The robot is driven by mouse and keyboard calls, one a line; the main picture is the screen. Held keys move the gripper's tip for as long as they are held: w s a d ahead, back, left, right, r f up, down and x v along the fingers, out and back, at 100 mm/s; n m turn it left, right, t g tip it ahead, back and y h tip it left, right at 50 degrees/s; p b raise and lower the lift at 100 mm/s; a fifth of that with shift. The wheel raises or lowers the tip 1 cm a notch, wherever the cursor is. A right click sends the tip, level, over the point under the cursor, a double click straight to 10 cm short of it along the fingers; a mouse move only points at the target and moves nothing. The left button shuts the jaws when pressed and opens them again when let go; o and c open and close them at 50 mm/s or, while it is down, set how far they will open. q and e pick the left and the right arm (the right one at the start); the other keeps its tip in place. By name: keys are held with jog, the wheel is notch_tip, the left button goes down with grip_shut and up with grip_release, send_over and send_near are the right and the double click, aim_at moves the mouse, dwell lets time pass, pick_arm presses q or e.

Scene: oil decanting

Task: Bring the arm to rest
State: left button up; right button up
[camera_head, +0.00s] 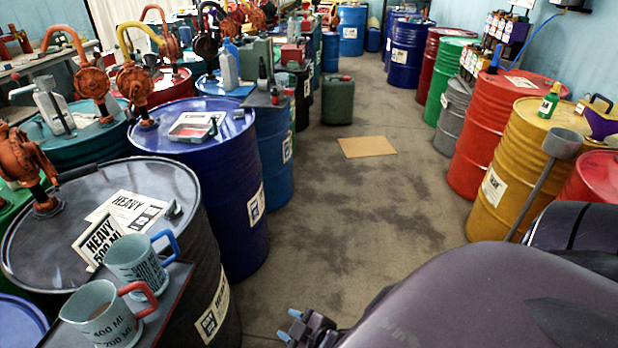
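My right arm (480,300) comes in from the lower right and fills much of that corner. My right gripper (290,324) shows at the bottom edge, over the floor. Its two pale blue fingertips stand apart with nothing visible between them, so it looks open and empty. It is to the right of the black drum (205,250) and touches nothing that I can see. My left arm and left gripper are out of view. A measuring jug with a red handle (100,315) and one with a blue handle (137,265) stand on a dark shelf at the lower left.
A "HEAVY 500 ML" card (98,240) stands behind the jugs. A blue drum (225,190) and other drums with orange pumps line the left. Red (490,130) and yellow (510,175) drums line the right.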

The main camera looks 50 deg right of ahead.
jog(key=s+m, duration=0.1)
jog(key=s+d+f+m, duration=0.1)
jog(key=m, duration=0.1)
jog(key=d+m, duration=0.1)
jog(key=shift+s+d+f+m+g+h, duration=0.2)
jog(key=shift+s+f+m+g+h, duration=0.1)
jog(key=shift+s+f+m, duration=0.1)
jog(key=shift+r, duration=0.1)
dwell(0.3)
